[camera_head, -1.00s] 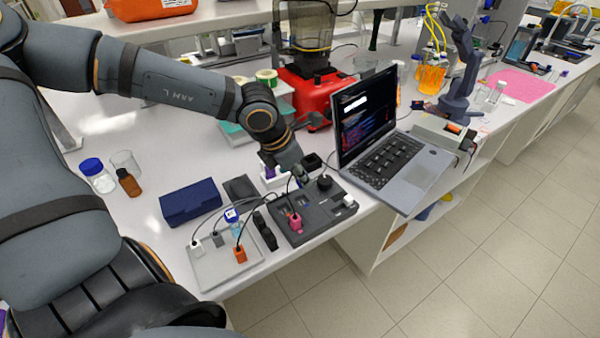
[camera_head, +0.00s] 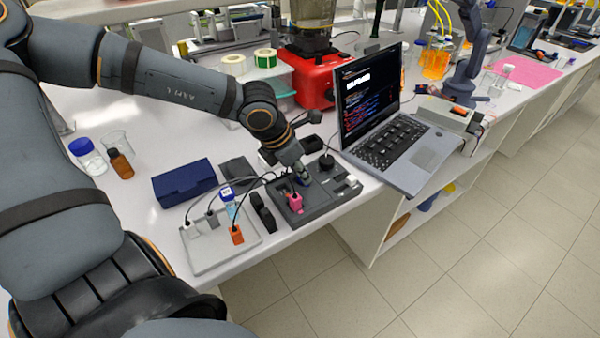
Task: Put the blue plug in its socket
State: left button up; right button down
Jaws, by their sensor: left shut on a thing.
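My left gripper (camera_head: 303,181) points down over the dark grey panel box (camera_head: 324,203) and is shut on the blue plug (camera_head: 305,183). Only a little blue shows at the fingertips, low over the box; I cannot tell whether the plug is in a socket or just above it. The socket under it is hidden by the gripper and plug. A pink plug (camera_head: 294,201) stands in the box just left and in front of my gripper. My right gripper is not in view.
A light grey tray (camera_head: 215,260) at front left holds white, grey and orange (camera_head: 236,235) plugs with black cables. A laptop (camera_head: 395,150) stands close to the right of the box. A dark blue case (camera_head: 184,184) lies left. The bench's front edge is near.

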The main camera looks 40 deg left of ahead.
pick_arm(q)
jog(key=shift+s+d+f, duration=0.1)
jog(key=shift+s+f, duration=0.2)
jog(key=shift+f, duration=0.05)
jog(key=o, duration=0.8)
jog(key=shift+d, duration=0.1)
jog(key=shift+o, duration=0.7)
jog(key=shift+w+f, duration=0.15)
jog(key=shift+w, duration=0.05)
jog(key=shift+r, duration=0.25)
notch_tip(320, 180, up, 10)
jog(key=shift+f, duration=0.15)
jog(key=shift+r, duration=0.2)
